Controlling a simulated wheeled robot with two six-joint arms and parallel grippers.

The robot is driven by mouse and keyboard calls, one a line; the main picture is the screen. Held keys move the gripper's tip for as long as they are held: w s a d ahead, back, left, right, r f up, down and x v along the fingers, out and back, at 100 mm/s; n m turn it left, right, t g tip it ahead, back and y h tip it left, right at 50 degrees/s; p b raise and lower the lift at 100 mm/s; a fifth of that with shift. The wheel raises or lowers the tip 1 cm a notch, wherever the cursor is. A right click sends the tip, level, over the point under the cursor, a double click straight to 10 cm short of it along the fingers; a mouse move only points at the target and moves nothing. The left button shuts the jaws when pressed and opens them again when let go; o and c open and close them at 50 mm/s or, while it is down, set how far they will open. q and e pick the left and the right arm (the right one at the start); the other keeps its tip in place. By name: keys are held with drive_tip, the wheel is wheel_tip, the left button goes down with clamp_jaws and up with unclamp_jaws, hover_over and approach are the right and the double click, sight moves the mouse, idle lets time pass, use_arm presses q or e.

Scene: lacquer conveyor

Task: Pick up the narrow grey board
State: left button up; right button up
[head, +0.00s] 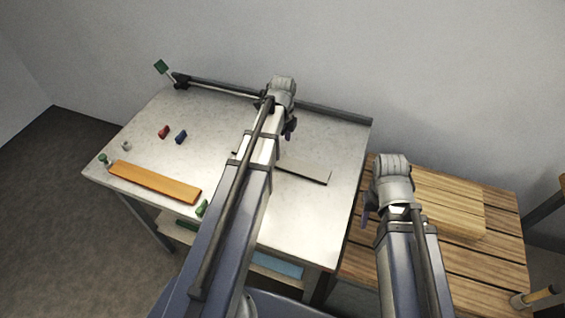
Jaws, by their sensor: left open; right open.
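The narrow grey board (305,171) lies flat on the light metal table (225,115), right of its middle. My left arm crosses in front of the board and hides part of it; a short end seems to show left of the arm. My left gripper (289,130) is open, above the table in the picture and further back than the board, apart from it. Its fingers are partly hidden by the wrist. My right gripper (369,214) is open, to the right of the table, near the slatted wooden bench, with its fingers mostly hidden.
An orange board (154,182) lies at the table's front left. A red block (163,132) and a blue block (181,137) sit behind it. A rail (222,88) runs along the back edge. A wooden slab (448,203) lies on the slatted bench (500,252) at right.

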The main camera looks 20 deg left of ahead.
sight(280, 162)
use_arm(q)
drive_tip(key=shift+f+b, duration=0.5)
drive_tip(key=shift+f, duration=0.45)
drive_tip(key=shift+r, duration=0.1)
drive_tip(key=f+b, duration=0.5)
drive_tip(key=shift+s+a+f, duration=0.15)
drive_tip(key=shift+s+a, duration=0.15)
use_arm(e)
wheel_tip(280, 162, down, 7)
use_arm(q)
drive_tip(key=shift+c, duration=0.2)
use_arm(e)
drive_tip(key=shift+r, duration=0.1)
use_arm(q)
drive_tip(key=c, duration=1.5)
